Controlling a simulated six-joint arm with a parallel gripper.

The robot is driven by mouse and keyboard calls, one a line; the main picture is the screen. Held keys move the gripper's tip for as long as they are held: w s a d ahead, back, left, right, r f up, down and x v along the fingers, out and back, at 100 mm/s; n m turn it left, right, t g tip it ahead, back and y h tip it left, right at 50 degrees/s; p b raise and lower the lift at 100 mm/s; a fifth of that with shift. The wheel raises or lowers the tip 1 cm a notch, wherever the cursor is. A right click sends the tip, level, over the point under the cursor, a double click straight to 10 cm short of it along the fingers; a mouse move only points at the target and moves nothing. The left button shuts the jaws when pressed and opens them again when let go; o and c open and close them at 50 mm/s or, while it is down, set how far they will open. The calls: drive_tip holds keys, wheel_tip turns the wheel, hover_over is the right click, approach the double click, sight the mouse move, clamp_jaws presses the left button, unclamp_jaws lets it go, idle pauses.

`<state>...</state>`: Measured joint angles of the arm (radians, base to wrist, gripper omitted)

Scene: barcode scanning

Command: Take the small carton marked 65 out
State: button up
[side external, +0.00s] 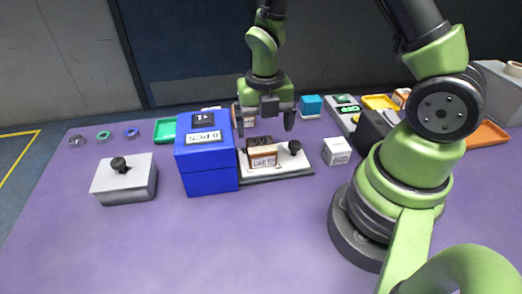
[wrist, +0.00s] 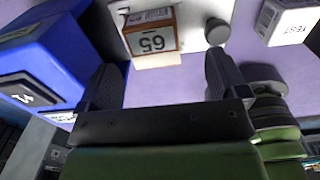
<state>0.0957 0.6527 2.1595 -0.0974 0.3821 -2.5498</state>
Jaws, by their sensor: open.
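The small brown carton marked 65 (wrist: 152,42) shows in the wrist view, ahead of and between my fingers. In the side view a small carton (side external: 262,158) with a dark top and a pale label sits on the white tray (side external: 305,165), beside a black knob (side external: 295,147). The tray lies against the right side of the blue box (side external: 208,165). My gripper (side external: 265,122) hangs above the tray with its fingers apart. In the wrist view my gripper (wrist: 160,75) has nothing between its fingertips, and the carton is clear of them.
A grey block with a black knob (side external: 124,180) stands at left. A white cube (side external: 337,152) stands right of the tray; it shows in the wrist view (wrist: 288,22). A blue cube (side external: 311,106), a green tray (side external: 164,131) and small rings line the back. The front is clear.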

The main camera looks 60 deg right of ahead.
sight(261, 144)
drive_tip(key=shift+w+a+f, duration=0.1)
drive_tip(key=shift+a+f, duration=0.1)
drive_tip(key=shift+f, duration=1.35)
drive_tip(key=shift+w+a+f, duration=0.1)
drive_tip(key=shift+a+f, duration=0.05)
drive_tip(key=shift+f, duration=1.4)
drive_tip(key=c, duration=1.2)
drive_tip(key=shift+r, duration=0.15)
